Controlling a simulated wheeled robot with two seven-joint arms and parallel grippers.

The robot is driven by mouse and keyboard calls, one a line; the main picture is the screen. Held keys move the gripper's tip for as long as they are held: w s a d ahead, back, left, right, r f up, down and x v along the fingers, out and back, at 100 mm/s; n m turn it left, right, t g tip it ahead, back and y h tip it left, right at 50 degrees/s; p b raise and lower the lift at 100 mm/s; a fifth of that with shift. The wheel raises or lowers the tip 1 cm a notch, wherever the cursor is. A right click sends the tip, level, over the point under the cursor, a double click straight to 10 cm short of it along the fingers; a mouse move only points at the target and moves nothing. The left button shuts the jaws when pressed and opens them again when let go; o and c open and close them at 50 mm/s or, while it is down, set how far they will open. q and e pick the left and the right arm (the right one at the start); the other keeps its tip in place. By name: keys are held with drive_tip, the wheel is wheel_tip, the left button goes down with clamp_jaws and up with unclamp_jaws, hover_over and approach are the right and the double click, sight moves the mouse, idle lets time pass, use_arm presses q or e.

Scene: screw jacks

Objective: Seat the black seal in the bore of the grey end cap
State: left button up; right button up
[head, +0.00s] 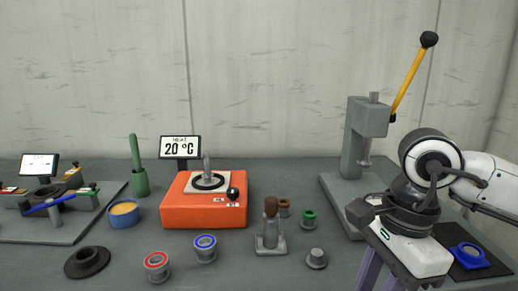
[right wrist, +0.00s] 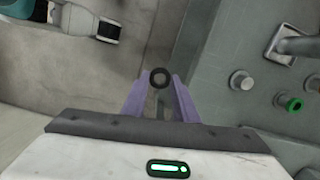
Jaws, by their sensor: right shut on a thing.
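My right gripper (right wrist: 159,90) has two purple fingers, shut on a small black ring, the black seal (right wrist: 159,69), held at the fingertips in the right wrist view. In the head view the purple fingers run off the bottom edge, so the seal is hidden there. I cannot tell for sure which part is the grey end cap. A dark grey flanged piece with a central hole (head: 88,262) lies at the front left. A small grey flanged piece (head: 317,259) stands left of my right gripper; it also shows in the right wrist view (right wrist: 241,80). My left gripper is not in view.
A lever press (head: 368,140) stands at the back right. An orange heater (head: 203,214), red-ringed (head: 157,266) and blue-ringed (head: 205,248) pieces and a green-ringed piece (head: 308,219) occupy the table.

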drive_tip(key=s+d+f+n, duration=0.1)
drive_tip(key=s+f+n, duration=0.1)
drive_tip(key=n, duration=0.6)
drive_tip(key=s+d+f+n+g+h, duration=0.1)
drive_tip(key=d+f+n, duration=0.1)
drive_tip(key=f+n, duration=0.3)
drive_tip(key=n, duration=0.2)
drive_tip(key=shift+s+d+n+p, duration=0.3)
drive_tip(key=shift+s+n+p, duration=0.05)
drive_tip(key=shift+n+p, duration=0.05)
